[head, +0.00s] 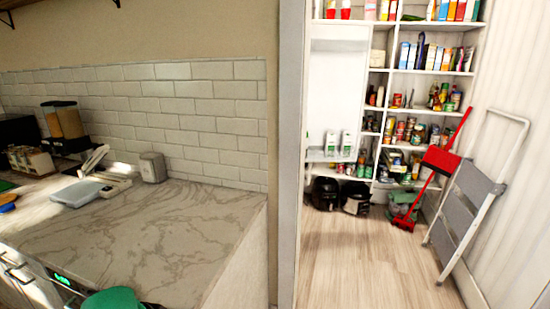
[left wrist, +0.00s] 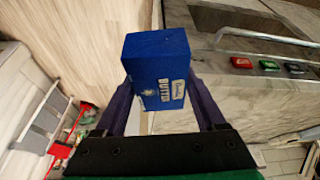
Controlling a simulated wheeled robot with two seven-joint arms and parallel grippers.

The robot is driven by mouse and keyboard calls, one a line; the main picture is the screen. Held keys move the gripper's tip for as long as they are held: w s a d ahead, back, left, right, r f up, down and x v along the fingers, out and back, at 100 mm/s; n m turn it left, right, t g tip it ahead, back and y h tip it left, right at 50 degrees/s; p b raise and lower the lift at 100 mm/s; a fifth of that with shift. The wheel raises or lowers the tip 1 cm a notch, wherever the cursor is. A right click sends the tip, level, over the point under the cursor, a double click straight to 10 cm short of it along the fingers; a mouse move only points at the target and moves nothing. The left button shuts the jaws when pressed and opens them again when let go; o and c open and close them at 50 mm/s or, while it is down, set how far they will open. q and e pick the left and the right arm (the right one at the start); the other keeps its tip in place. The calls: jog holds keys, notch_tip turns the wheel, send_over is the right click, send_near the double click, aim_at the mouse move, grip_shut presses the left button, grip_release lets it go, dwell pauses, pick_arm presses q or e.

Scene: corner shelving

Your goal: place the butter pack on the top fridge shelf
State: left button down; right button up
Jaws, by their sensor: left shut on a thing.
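The butter pack (left wrist: 156,62) is a dark blue box with white and yellow lettering, seen in the left wrist view. My left gripper (left wrist: 158,92) is shut on it, with one finger on each side of the box. The pack is held in the air beside a counter edge. The head view does not show the pack or the gripper's fingers. My right gripper is in neither view. No fridge or fridge shelf can be made out in either view.
A marble counter (head: 150,230) fills the left of the head view, with a grey canister (head: 153,167) and dispensers (head: 64,124) at the back. On the right, pantry shelves (head: 430,72) hold many goods. A red broom (head: 437,160) and a folded stepladder (head: 467,205) lean there. The wooden floor (head: 360,265) is clear.

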pick_arm(q)
jog(key=s+d+f+n, duration=0.1)
jog(key=s+d+f, duration=0.2)
jog(key=d+f, duration=0.1)
jog(key=shift+d+f, duration=0.35)
jog(key=shift+f, duration=0.3)
